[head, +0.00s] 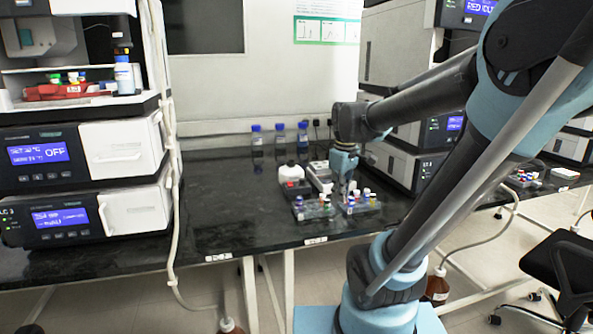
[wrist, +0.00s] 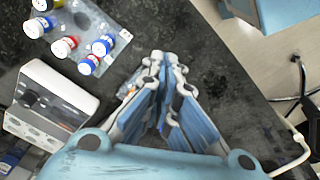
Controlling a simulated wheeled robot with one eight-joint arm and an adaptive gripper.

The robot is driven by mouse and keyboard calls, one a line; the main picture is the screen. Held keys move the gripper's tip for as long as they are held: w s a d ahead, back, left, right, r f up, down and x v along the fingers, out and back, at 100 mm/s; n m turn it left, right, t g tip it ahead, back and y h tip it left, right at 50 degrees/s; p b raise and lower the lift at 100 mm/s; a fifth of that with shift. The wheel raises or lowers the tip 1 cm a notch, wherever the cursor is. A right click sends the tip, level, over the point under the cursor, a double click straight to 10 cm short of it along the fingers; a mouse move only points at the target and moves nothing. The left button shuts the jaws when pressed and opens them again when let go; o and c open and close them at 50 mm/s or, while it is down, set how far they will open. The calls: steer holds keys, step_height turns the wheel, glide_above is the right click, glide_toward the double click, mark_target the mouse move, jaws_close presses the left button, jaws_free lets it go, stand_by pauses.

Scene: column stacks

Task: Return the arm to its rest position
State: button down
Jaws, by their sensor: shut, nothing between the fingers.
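My gripper (head: 346,186) hangs from my bent arm over the black bench, close above the vial racks. In the wrist view my gripper (wrist: 164,62) points toward the top of the picture, its blue-padded fingers converging with nothing seen held between them. The gap between the fingertips and the bench cannot be judged. My arm comes down from the upper right in the head view, and its lower links cross the bench's front edge.
Vial racks (head: 316,214) with coloured caps stand under my gripper; one rack (wrist: 108,17) shows in the wrist view. A white holed block (wrist: 32,98) sits beside it. Blue-capped bottles (head: 280,145) stand behind. Stacked instruments (head: 130,148) flank the bench, whose left-middle is clear.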

steer(key=s+d+f+m+t, duration=0.1)
steer(key=s+d+f+m, duration=0.4)
steer(key=s+f+m, duration=0.4)
steer(key=s+f, duration=0.1)
steer(key=s, duration=0.2)
steer(key=shift+s+d, duration=0.2)
steer(key=shift+s, duration=0.2)
